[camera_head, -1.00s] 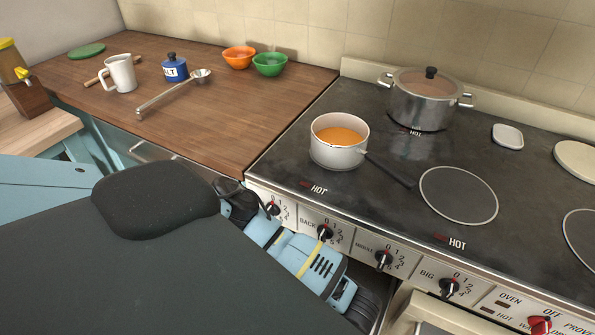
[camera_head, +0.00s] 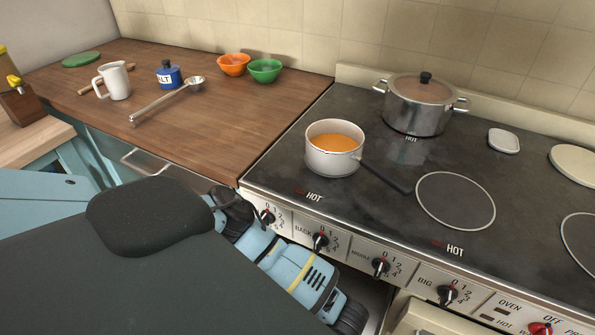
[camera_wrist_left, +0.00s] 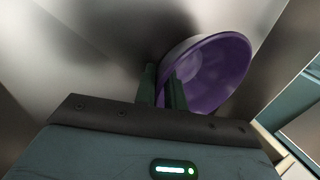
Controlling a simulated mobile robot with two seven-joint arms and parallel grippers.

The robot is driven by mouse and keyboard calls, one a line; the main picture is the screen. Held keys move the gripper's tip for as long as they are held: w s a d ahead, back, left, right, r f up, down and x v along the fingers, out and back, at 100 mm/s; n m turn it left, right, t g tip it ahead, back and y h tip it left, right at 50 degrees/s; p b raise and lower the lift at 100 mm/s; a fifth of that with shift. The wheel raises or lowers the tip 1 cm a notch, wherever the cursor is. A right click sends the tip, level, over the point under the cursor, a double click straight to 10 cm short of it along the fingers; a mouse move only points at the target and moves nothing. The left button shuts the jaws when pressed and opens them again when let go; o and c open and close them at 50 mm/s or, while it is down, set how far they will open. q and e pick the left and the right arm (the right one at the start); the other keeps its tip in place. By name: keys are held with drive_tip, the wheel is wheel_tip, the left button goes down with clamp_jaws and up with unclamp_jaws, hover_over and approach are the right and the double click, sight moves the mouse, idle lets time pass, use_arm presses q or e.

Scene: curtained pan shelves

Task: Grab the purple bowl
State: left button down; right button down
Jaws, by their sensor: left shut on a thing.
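The purple bowl (camera_wrist_left: 219,72) shows in the left wrist view, tilted, with its purple inside facing right and a paler outer wall. My left gripper (camera_wrist_left: 168,82) is shut on the bowl's wall, with green fingers near its left edge. In the head view the bowl is hidden, and my left arm covers the lower left down to the front of the stove. The left fingertips are not visible there. My right gripper is in neither view.
Smooth grey metal-looking surfaces (camera_wrist_left: 95,45) surround the bowl. In the head view, a white pot (camera_head: 333,160) of orange liquid and a lidded steel pot (camera_head: 419,108) stand on the stove. Orange (camera_head: 233,66) and green (camera_head: 265,71) bowls sit on the wooden counter (camera_head: 255,110).

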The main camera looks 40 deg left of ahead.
use_arm(q)
drive_tip(key=shift+r, duration=0.1)
